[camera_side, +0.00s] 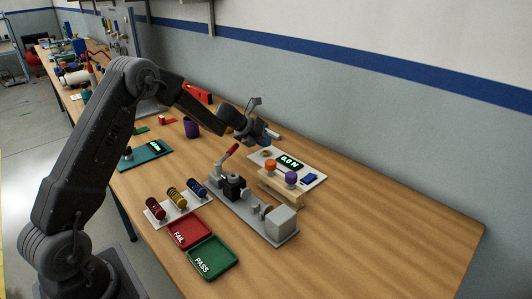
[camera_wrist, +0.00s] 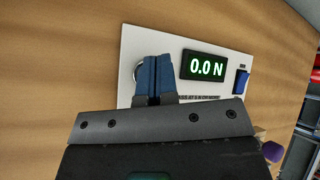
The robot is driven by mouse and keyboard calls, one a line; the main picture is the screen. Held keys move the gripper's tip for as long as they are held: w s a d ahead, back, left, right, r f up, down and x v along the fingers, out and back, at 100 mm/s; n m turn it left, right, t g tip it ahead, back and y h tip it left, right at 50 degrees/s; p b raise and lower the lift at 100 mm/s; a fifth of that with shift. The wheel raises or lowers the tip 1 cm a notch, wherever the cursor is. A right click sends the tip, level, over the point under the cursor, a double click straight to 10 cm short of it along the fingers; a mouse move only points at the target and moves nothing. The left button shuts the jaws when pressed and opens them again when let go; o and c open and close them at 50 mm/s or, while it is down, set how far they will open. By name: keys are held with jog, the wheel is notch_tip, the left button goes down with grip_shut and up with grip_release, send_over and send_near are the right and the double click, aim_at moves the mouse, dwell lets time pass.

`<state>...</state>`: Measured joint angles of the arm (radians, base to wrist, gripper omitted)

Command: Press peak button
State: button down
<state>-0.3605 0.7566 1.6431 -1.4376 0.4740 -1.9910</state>
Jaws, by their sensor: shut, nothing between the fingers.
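A white force-gauge panel (camera_side: 315,182) lies on the bench and also fills the upper middle of the wrist view (camera_wrist: 130,42). Its lit display (camera_wrist: 204,66) reads 0.0 N. A blue button or switch (camera_wrist: 241,82) sits to the right of the display; it also shows in the side view (camera_side: 309,178). A round metallic part (camera_wrist: 138,73) at the panel's other end is mostly hidden behind my fingers. I cannot read which control is labelled peak. My gripper (camera_wrist: 156,66) is shut and empty over that round part; in the side view (camera_side: 268,137) it appears above the panel's far-left end.
A wooden block with orange and purple knobs (camera_side: 280,186) stands in front of the panel. A grey fixture with a red-handled lever (camera_side: 229,151) is nearer. Springs (camera_side: 177,197), a red FAIL tray (camera_side: 189,222) and a green PASS tray (camera_side: 229,262) lie left. The right bench is clear.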

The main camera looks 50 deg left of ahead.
aim_at(265, 151)
jog(key=shift+r, duration=2.55)
